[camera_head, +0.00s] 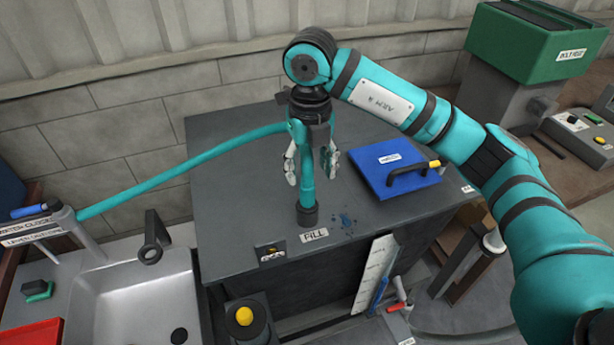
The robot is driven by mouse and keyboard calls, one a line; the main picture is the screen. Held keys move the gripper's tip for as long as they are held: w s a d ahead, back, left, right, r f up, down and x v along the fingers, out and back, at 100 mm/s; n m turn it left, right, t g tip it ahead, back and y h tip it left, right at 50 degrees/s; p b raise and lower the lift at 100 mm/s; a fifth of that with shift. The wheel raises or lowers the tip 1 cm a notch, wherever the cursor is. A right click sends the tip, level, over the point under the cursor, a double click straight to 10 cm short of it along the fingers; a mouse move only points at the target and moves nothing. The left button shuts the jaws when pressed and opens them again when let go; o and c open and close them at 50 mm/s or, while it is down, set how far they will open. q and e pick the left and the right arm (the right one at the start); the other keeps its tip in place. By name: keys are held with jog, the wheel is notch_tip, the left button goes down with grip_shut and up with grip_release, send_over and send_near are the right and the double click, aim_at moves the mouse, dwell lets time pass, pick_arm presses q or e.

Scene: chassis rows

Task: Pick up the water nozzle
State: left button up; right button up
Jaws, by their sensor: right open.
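The water nozzle (307,188) is a teal tube standing upright on the dark grey cabinet, its lower end in a black collar (307,214) beside the FILL label (314,235). A teal hose (180,171) runs from its upper part to the left. My right gripper (311,176) points down from above, open, with one finger on each side of the tube. I cannot tell if the fingers touch it. The gripper hides the tube's top. My left gripper is out of view.
A metal sink (125,295) stands at the lower left, a yellow-topped button (244,316) at the front. A stone wall is behind.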

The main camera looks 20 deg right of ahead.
aim_at(307, 186)
jog(key=f+p, duration=0.1)
jog(key=f, duration=0.1)
jog(key=f+p, duration=0.1)
jog(key=f, duration=0.1)
jog(key=shift+w+a, duration=0.15)
jog(key=shift+w, duration=0.05)
jog(key=shift+f, duration=0.7)
grip_shut()
